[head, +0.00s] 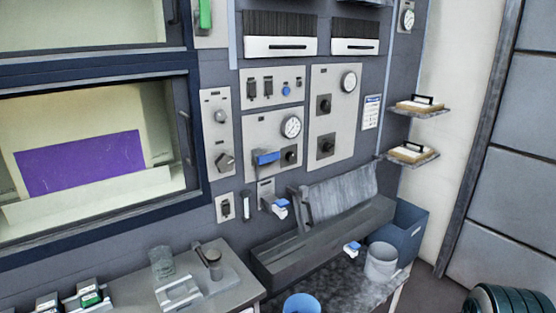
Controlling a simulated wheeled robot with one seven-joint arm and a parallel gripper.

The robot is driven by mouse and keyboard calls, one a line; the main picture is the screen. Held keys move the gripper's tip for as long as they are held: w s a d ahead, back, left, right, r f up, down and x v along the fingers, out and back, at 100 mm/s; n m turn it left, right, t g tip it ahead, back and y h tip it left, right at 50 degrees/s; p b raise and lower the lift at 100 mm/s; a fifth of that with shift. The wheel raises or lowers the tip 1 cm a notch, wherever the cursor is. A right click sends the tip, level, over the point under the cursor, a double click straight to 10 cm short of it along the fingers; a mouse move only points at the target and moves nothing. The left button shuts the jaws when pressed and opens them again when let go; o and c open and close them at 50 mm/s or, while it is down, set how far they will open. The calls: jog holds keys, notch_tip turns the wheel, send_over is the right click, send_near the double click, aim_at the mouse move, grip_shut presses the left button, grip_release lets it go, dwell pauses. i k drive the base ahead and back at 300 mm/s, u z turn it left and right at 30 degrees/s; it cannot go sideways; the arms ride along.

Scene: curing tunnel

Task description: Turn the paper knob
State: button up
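I cannot tell which knob is the paper knob, as no label is readable. A narrow left panel (209,104) carries a round grey knob (220,116) and a larger faceted grey knob (225,162) below it. The right panel (325,83) carries two dark square-based knobs, an upper one (324,104) and a lower one (326,146). The middle panel (258,133) has a blue-handled lever (266,157) and a small dark knob (291,157). My gripper is not in view, and nothing is seen touching the knobs.
A dark trough (290,260) juts out below the panels, with a blue bin (405,235) and white bucket (381,263) at its right. A bench (226,285) with a glass beaker (162,262) stands lower left. Shelves (410,157) stick out at right. Air before the panels looks clear.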

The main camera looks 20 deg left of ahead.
aim_at(224, 162)
jog(key=z, duration=0.15)
jog(key=i, duration=0.6)
jog(key=u, duration=0.75)
jog(key=i, duration=0.5)
jog(key=u, duration=0.6)
